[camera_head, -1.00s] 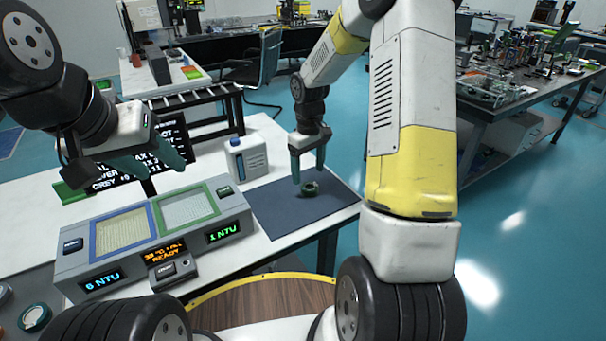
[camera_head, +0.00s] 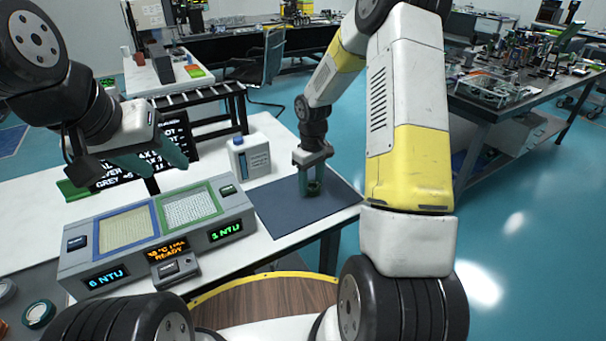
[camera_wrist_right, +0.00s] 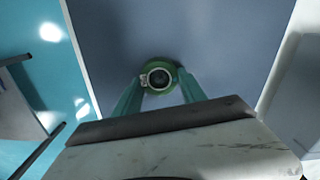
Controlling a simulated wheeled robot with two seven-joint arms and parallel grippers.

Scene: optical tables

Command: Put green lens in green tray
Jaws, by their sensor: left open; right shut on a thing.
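The green lens (camera_wrist_right: 159,79) is a small green ring around dark glass. It lies at the dark blue mat (camera_head: 285,215), between the fingertips of my right gripper (camera_head: 311,188). In the right wrist view both fingers of the right gripper (camera_wrist_right: 160,88) are shut on its sides. In the head view the fingers mostly hide the lens (camera_head: 314,186). The green tray (camera_head: 190,207) is the green-rimmed square on the grey two-tray device, left of the mat. My left gripper (camera_head: 155,160) is open and empty, above the table behind the device.
A blue-rimmed tray (camera_head: 125,230) sits left of the green one. A blue-capped white bottle (camera_head: 249,160) stands behind the device's right end. A black text display (camera_head: 150,160) stands behind my left gripper. A small box with an orange readout (camera_head: 170,262) stands in front.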

